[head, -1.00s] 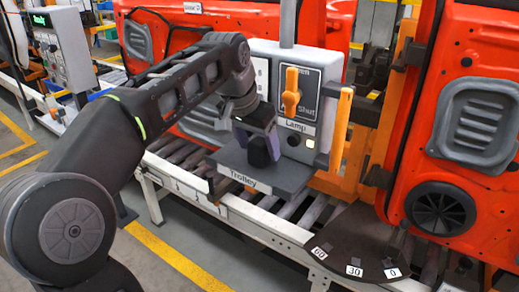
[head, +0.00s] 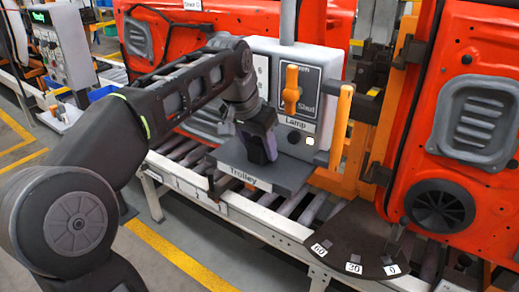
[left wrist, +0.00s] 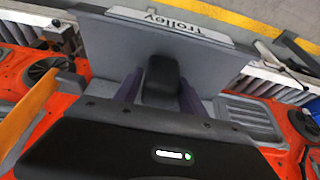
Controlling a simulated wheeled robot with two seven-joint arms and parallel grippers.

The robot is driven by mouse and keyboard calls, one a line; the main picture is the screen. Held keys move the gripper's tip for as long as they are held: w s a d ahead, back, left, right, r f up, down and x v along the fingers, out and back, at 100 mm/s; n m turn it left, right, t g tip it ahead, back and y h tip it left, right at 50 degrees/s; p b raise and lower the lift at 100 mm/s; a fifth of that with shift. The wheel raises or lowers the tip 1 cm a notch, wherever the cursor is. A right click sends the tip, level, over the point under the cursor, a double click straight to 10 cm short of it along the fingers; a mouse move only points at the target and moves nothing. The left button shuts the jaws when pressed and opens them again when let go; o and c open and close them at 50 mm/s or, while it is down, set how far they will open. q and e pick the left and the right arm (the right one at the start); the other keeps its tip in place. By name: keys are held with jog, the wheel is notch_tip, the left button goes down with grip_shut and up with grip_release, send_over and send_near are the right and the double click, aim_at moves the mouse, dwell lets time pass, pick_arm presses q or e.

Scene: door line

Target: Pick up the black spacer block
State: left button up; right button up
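The black spacer block (left wrist: 162,78) is between the two purple fingers of my left gripper (left wrist: 160,92) in the left wrist view, over the grey trolley shelf (left wrist: 105,45). The fingers flank it closely on both sides, with no clear gap, and appear shut on it. In the head view my left gripper (head: 262,148) points down at the shelf (head: 287,173) marked "Trolley". There the block is hard to tell from the dark fingers. Whether its base touches the shelf is not clear. My right gripper is not in view.
Red door panels (head: 465,60) are behind and to the right. A dark angle-marked plate (head: 360,235) lies in front.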

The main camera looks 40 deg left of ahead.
pick_arm(q)
grip_shut()
dwell(0.3)
jog(key=shift+r, duration=0.1)
